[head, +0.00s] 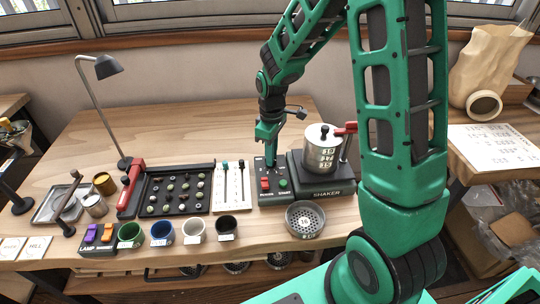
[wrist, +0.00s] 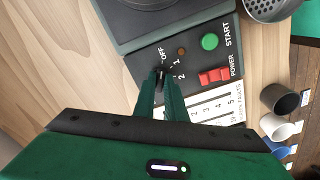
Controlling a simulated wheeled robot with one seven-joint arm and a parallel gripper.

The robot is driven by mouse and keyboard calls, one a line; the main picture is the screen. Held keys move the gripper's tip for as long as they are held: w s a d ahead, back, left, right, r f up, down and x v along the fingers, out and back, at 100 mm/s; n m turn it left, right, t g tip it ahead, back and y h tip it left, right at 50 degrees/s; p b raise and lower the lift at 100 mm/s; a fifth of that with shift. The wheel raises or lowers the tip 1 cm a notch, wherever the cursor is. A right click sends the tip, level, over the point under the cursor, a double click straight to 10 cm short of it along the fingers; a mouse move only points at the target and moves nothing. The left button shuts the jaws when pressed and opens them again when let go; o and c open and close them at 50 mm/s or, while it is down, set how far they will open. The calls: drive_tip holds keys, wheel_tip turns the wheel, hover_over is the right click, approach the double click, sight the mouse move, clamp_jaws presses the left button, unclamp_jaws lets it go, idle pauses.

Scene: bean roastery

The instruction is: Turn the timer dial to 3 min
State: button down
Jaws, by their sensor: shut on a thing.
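The timer dial (wrist: 161,72) is a small black knob on the dark control panel (wrist: 146,60) in the wrist view. My gripper (wrist: 162,82) is shut on the dial, with a finger on each side. The marks OFF, 1 and 2 show beside the dial. A 3 mark is not visible there; the fingers cover part of the panel. I cannot tell which mark the dial points at. In the head view my gripper (head: 270,160) reaches down to the back of the panel (head: 265,200), and the dial is hidden.
The panel also has a green START button (wrist: 209,41) and a red POWER switch (wrist: 213,76). The shaker (head: 318,188) with a metal pot (head: 321,155) stands right of the panel. A white slider board (head: 232,190) stands left. A sieve (head: 304,219) lies in front.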

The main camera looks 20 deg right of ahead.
drive_tip(key=m, duration=1.2)
drive_tip(key=shift+m, duration=0.4)
drive_tip(key=m, duration=0.5)
drive_tip(key=shift+w+a, duration=0.1)
drive_tip(key=shift+a, duration=0.05)
drive_tip(key=m, duration=0.6)
drive_tip(key=shift+w, duration=0.1)
drive_tip(key=shift+a+r, duration=0.1)
drive_tip(key=c, duration=1.8)
unclamp_jaws()
drive_tip(key=shift+c, duration=0.2)
drive_tip(key=shift+o, duration=0.2)
